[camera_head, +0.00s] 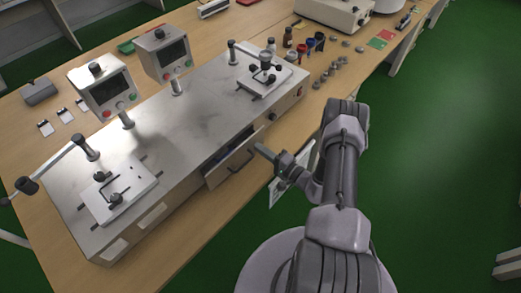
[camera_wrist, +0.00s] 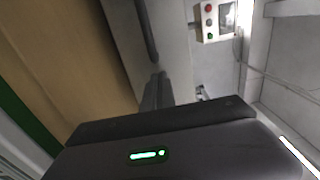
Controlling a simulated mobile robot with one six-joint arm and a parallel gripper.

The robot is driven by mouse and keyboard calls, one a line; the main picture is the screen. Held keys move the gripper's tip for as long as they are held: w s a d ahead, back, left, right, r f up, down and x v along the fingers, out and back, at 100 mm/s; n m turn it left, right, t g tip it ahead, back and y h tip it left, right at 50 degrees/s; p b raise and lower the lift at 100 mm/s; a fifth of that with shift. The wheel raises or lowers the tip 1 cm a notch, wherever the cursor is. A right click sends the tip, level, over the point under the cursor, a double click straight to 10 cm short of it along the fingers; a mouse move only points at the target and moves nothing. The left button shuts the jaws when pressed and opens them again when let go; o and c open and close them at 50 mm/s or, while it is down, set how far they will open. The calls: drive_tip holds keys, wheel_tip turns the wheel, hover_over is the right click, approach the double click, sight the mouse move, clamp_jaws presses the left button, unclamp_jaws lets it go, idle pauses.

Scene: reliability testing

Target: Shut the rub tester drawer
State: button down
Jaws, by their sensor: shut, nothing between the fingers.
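The rub tester (camera_head: 165,130) is a long metal-topped machine on the wooden table. Its drawer (camera_head: 215,177) stands partly open from the front side, with dark contents showing inside and a dark bar handle (camera_head: 240,163) on its front panel. My gripper (camera_head: 260,149) is shut and empty, in front of the drawer near the right end of its front panel. Whether it touches the panel I cannot tell. In the wrist view, the closed fingertips (camera_wrist: 157,85) point toward a grey panel with a dark bar (camera_wrist: 146,30), which looks like the drawer front and handle.
Small bottles and metal weights (camera_head: 330,70) lie on the table to the right of the tester. The green floor (camera_head: 440,130) at the right is largely clear.

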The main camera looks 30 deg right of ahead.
sight(254, 143)
drive_tip(key=shift+w, duration=0.2)
drive_tip(key=b+x, duration=0.1)
drive_tip(key=x, duration=0.3)
drive_tip(key=shift+s, duration=0.1)
drive_tip(key=shift+r, duration=0.2)
drive_tip(key=shift+d, duration=0.15)
